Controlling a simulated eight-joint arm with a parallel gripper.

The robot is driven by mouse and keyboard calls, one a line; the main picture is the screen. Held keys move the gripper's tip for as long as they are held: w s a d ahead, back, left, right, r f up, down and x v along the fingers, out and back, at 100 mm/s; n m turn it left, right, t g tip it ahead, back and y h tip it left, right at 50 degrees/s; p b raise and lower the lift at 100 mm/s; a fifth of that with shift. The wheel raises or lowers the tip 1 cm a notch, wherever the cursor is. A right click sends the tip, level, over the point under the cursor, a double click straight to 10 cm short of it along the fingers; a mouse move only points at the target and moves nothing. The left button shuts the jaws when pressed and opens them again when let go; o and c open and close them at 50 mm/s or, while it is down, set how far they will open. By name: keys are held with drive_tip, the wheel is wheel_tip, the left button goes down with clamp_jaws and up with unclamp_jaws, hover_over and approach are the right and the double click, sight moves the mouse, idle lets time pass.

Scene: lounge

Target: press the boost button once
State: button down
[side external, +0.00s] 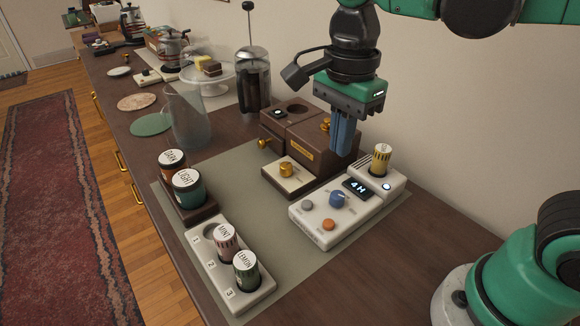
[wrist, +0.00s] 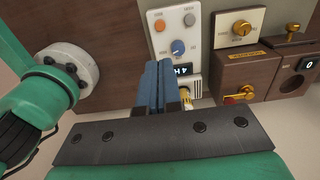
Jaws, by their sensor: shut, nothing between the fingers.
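A white control unit (side external: 318,238) stands on the grey-green mat. The labels are too small to read, so I cannot tell which is boost. In the wrist view the orange button (wrist: 160,25), grey button (wrist: 189,19) and blue knob (wrist: 178,47) show beyond the fingertips. My gripper (side external: 343,153) is shut and empty, pointing down above and behind the unit, apart from it. Its blue fingers (wrist: 160,64) partly hide the display (wrist: 183,70).
A brown box (side external: 318,150) with brass knobs and a cream dial block (side external: 288,178) stand behind and left. A canister rack (side external: 228,272) is at front left. A glass pitcher (side external: 188,118) and French press (side external: 252,75) stand farther back.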

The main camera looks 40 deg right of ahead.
sight(329, 222)
wheel_tip(329, 222, down, 14)
idle(1.0)
drive_tip(key=shift+f, duration=0.9)
drive_tip(key=shift+w+r, duration=0.1)
drive_tip(key=shift+r, duration=0.05)
drive_tip(key=shift+r, duration=4.15)
